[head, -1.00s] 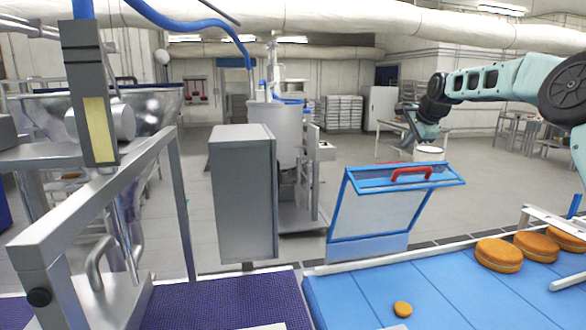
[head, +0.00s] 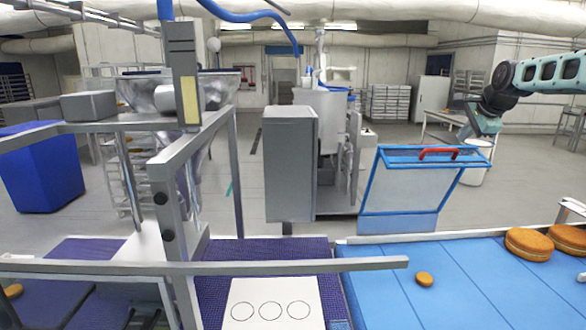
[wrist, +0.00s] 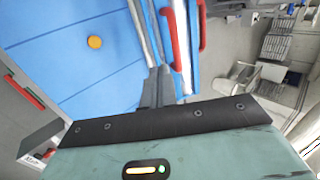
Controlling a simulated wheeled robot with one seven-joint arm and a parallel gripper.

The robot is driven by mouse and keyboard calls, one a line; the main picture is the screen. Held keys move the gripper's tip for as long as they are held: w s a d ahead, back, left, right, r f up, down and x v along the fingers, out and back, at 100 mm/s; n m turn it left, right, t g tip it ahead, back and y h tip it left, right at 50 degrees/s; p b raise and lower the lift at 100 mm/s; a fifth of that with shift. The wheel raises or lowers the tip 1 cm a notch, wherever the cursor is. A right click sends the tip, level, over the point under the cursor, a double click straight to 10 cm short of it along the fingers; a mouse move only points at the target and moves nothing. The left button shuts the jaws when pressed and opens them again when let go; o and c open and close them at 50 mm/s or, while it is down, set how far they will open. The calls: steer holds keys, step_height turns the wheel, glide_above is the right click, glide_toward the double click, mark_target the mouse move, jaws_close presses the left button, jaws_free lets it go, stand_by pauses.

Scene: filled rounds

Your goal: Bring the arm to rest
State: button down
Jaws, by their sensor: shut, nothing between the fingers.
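My arm reaches in from the right edge of the head view, teal with dark joints, held up above the blue belt.
The blue belt (head: 448,262) carries a small orange round (head: 424,279) and larger filled rounds (head: 529,243). A blue-framed guard (head: 408,190) with a red handle (head: 438,153) stands behind it. A white card (head: 272,304) with three circles lies on the purple belt. A grey rail (head: 230,267) crosses in front.

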steer(key=s+a+f+n+g, duration=0.2)
steer(key=s+a+f+n, duration=0.55)
steer(key=s+a, duration=0.5)
steer(key=s+a+f+n+g, duration=0.1)
steer(key=s+f+n, duration=0.25)
steer(key=s, duration=0.65)
steer(key=s+a+f+n+g, duration=0.1)
steer(key=s+f+n, duration=0.25)
steer(key=s, duration=0.65)
steer(key=s+a+f+n+g, duration=0.1)
steer(key=s+a+f+n, duration=0.2)
steer(key=s, duration=0.8)
steer(key=s+a+f+n+g+b, duration=0.3)
steer(key=s+a+f+n+b, duration=0.4)
steer(key=s+a+f+b, duration=0.5)
steer(key=a+f+b, duration=0.5)
steer(key=b, duration=0.2)
steer(key=shift+s+f+n, duration=0.15)
steer(key=shift+f+n, duration=0.05)
steer(key=shift+n, duration=0.15)
steer(key=shift+a, duration=0.1)
